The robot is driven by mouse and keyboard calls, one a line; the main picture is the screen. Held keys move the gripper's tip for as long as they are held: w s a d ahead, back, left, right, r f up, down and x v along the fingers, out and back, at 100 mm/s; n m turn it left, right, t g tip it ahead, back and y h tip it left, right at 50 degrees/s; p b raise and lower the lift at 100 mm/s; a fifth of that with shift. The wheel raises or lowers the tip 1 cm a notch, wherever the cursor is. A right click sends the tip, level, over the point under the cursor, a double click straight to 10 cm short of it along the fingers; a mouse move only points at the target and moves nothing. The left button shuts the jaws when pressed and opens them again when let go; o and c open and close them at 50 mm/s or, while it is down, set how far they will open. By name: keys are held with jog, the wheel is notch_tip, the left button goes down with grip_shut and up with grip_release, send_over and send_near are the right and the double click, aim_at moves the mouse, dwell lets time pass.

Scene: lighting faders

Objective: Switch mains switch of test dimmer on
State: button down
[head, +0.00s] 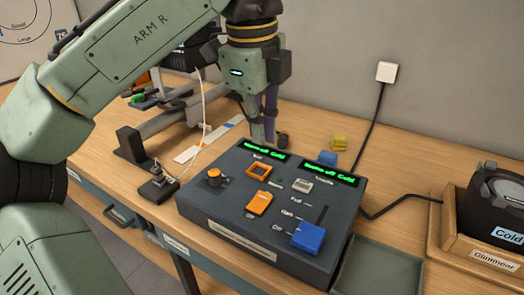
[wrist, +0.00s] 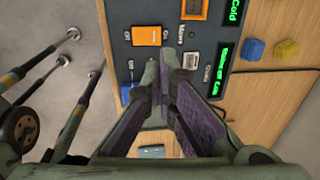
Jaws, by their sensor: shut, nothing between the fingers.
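The dimmer desk (head: 225,215) is a dark box with two green displays, the left (head: 263,150) and right (head: 330,176), both appearing to read mains off, cold. An orange rocker (head: 260,203) sits on its top; in the wrist view it (wrist: 147,36) has small labels at its ends, and I cannot tell which end is pressed. An orange square frame (head: 259,170) is behind it. A grey part (head: 303,186) sits before the right display, and a blue block (head: 308,237) at the front right. My gripper (head: 268,136) is shut and empty, pointing down near the desk's rear edge, touching nothing visible.
An orange knob (head: 214,177) is on the desk's left. Yellow (head: 339,142) and blue (head: 327,158) blocks lie behind the desk. A black plug block (head: 157,187) is at left, a green tray (head: 380,270) at right, and a lamp (head: 497,205) in a wooden holder farther right.

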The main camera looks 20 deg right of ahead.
aim_at(266, 193)
jog(key=f, duration=0.8)
jog(key=w+d+f, duration=0.1)
jog(key=f, duration=0.3)
jog(key=shift+d+f, duration=0.1)
jog(key=shift+f, duration=0.3)
jog(key=shift+w+d+f+p, duration=0.1)
jog(key=shift+d+f+p, duration=0.05)
jog(key=shift+f+p, duration=0.2)
jog(key=shift+r, duration=0.1)
jog(key=shift+s+a+r+p, duration=0.3)
jog(key=shift+s+a+p, duration=0.2)
jog(key=shift+a, duration=0.1)
